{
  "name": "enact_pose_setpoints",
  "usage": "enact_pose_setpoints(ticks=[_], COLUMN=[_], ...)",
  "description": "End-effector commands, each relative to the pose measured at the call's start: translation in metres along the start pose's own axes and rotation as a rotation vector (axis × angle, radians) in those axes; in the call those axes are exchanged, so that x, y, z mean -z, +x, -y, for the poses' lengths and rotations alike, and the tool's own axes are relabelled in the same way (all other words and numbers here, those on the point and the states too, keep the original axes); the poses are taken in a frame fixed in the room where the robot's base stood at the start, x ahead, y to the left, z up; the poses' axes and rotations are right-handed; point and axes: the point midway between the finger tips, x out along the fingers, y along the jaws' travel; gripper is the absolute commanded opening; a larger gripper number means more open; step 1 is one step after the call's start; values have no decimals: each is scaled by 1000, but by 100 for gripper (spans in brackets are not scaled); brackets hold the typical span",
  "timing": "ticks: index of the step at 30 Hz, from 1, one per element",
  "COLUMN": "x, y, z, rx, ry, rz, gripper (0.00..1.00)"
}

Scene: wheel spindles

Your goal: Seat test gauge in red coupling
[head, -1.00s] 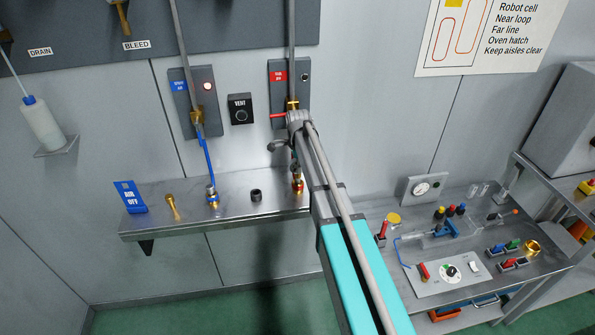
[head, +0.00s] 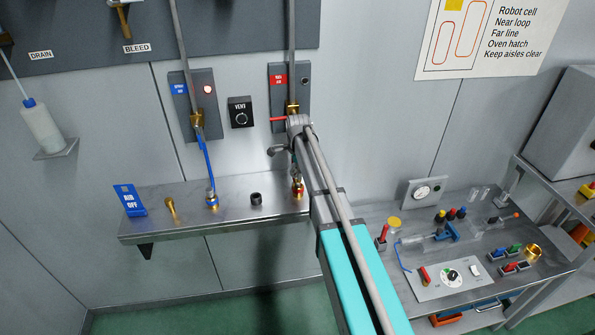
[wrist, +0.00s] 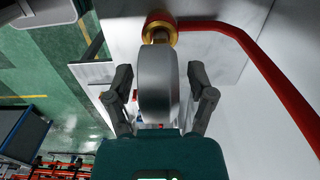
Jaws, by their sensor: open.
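The test gauge (wrist: 158,88) is a grey round body seen edge-on in the wrist view. Its narrow neck points into the gold mouth of the red coupling (wrist: 159,22); I cannot tell how deep it sits. My gripper (wrist: 160,76) is open, with one finger on each side of the gauge and gaps showing. In the head view the red-and-gold coupling (head: 298,188) is at the right end of the wall shelf, beside my arm. My arm hides the gauge and most of the gripper there.
A red hose (wrist: 245,45) curves right from the coupling. The steel shelf (head: 235,212) also holds a blue coupling (head: 212,200), a dark socket (head: 256,198), a brass piece (head: 171,207) and a blue AIR OFF sign (head: 130,200). A cluttered bench (head: 500,235) stands at right.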

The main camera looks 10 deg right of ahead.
Motion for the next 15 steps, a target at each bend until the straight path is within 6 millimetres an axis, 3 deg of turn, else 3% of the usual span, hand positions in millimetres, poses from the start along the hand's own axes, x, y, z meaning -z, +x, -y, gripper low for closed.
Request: enact_pose_setpoints(ticks=[15], x=[0], y=[-15], z=[0], rx=[0], ry=[0], rz=[0], gripper=[71])
